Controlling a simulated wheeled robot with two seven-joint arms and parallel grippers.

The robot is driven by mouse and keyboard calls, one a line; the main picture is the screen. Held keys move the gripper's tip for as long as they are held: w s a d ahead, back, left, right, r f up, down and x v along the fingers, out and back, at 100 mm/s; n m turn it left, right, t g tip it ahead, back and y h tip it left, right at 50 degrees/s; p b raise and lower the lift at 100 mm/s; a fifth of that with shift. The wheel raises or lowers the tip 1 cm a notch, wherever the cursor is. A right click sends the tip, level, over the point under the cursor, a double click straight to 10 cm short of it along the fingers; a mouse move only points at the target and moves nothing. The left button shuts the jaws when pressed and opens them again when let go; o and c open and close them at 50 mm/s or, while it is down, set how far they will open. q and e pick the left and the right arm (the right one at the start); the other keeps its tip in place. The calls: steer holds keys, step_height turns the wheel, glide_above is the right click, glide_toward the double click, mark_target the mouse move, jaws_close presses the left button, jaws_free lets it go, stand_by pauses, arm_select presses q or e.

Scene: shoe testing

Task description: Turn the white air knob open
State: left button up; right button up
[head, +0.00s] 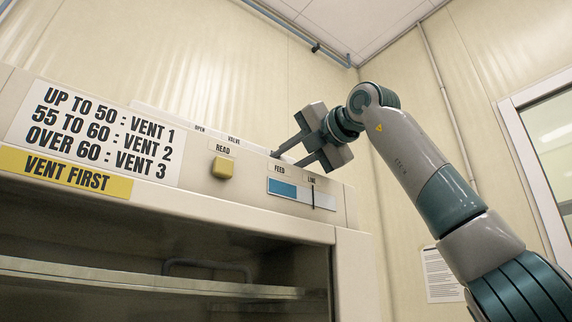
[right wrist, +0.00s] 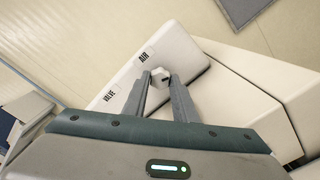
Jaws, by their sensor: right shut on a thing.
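The white air knob (right wrist: 160,74) shows in the right wrist view as a small pale faceted knob on the top face of the machine, next to the AIR label (right wrist: 146,54). My right gripper (right wrist: 161,81) is shut on it, with one grey finger on each side. In the head view my right gripper (head: 287,157) reaches down from the right to the machine's top edge, above the feed gauge. How far the knob is turned is hard to tell. My left gripper is in neither view.
The machine (head: 330,232) has a glass-fronted cabinet below, a vent sign (head: 95,132), a yellow read button (head: 223,167) and a blue-and-white feed gauge (head: 302,192). A VALVE label (right wrist: 109,94) lies near the knob. Open air surrounds my right arm; a wall stands behind.

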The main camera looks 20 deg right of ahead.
steer(key=shift+r+m, duration=0.1)
steer(key=shift+m, duration=0.5)
steer(key=o, duration=1)
steer(key=shift+o, duration=0.2)
steer(key=shift+d, duration=0.1)
steer(key=shift+s+b, duration=0.1)
steer(key=shift+b, duration=0.2)
